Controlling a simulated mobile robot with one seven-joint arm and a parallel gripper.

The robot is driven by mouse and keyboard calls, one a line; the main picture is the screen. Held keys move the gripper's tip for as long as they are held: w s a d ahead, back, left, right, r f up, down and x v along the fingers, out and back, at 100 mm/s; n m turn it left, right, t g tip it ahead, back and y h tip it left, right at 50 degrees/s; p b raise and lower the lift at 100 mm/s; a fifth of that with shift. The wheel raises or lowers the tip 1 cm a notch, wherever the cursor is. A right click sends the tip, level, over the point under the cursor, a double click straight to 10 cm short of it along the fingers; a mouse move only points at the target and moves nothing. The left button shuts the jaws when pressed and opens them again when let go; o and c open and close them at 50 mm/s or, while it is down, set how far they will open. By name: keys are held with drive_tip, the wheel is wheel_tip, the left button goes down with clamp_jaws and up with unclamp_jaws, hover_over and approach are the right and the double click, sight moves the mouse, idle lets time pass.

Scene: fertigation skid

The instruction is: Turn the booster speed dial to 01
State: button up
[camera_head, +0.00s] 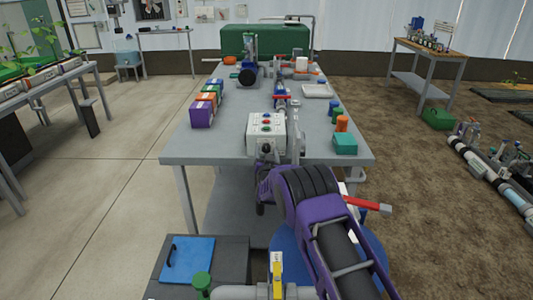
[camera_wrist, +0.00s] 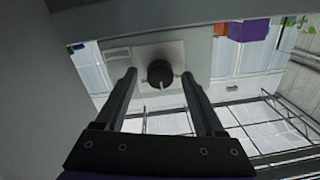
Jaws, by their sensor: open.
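A pale control box (camera_head: 266,126) stands at the front edge of the grey table, with small coloured buttons and a black round dial (camera_head: 266,148) on its near face. In the wrist view the dial (camera_wrist: 160,73) is a black knob with a light pointer mark aimed toward the bottom of the picture. It sits on a pale panel (camera_wrist: 125,72). My gripper (camera_wrist: 159,76) is open, its two fingers pointing at the panel, one on each side of the knob with gaps between. No scale numbers are readable.
On the grey table (camera_head: 240,143), purple, orange and green boxes (camera_head: 203,108) stand left of the control box. A teal box (camera_head: 345,143) and small coloured containers stand to its right. A pipe fitting (camera_head: 297,140) rises close beside its right side.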

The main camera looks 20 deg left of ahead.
clamp_jaws()
idle(0.3)
drive_tip(key=shift+n, duration=0.3)
drive_tip(key=n, duration=0.6)
drive_tip(key=shift+a, duration=0.1)
drive_tip(key=n, duration=0.5)
idle(0.5)
unclamp_jaws()
